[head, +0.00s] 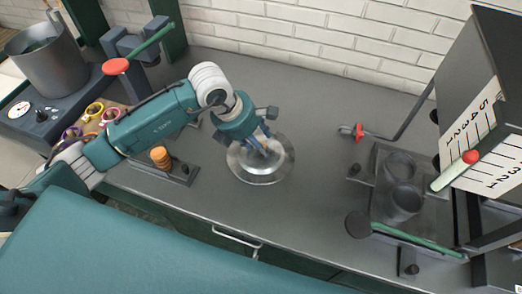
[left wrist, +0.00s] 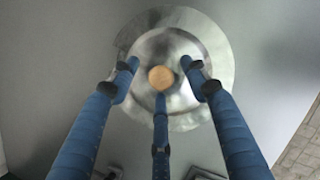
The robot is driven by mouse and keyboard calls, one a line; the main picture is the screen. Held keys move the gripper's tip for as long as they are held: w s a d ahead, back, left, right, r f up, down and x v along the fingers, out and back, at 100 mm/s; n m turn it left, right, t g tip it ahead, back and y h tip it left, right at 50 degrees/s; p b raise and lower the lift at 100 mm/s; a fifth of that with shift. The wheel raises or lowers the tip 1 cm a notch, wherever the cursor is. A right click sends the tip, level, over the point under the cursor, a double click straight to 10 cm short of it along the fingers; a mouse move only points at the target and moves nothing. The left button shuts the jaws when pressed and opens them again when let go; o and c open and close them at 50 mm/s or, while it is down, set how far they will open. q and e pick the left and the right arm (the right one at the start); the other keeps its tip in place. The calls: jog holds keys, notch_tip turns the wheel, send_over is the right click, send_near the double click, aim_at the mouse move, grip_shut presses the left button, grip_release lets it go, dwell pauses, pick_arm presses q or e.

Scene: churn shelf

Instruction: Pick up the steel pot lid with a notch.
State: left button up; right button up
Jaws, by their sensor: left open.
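The round steel pot lid (head: 262,174) lies on the grey counter, near the middle of the head view. It shows from above in the left wrist view (left wrist: 208,38), with a round tan knob (left wrist: 161,78) at its centre. I cannot make out the notch clearly. My left gripper (head: 264,143) is over the lid, pointing down. Its blue fingers are open and spread around the knob, with nothing gripped; I cannot tell whether they touch the lid. My right gripper is not in view.
A metal pot (head: 48,68) stands at the far left, near coloured rings (head: 95,111). Orange discs on a stand (head: 161,157) are left of the lid. A rack with dark cups (head: 405,200) and a numbered scale (head: 480,150) stand at right. The counter (head: 310,110) behind the lid is clear.

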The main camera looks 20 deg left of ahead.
pick_arm(q)
grip_shut()
jog(key=shift+r, duration=0.1)
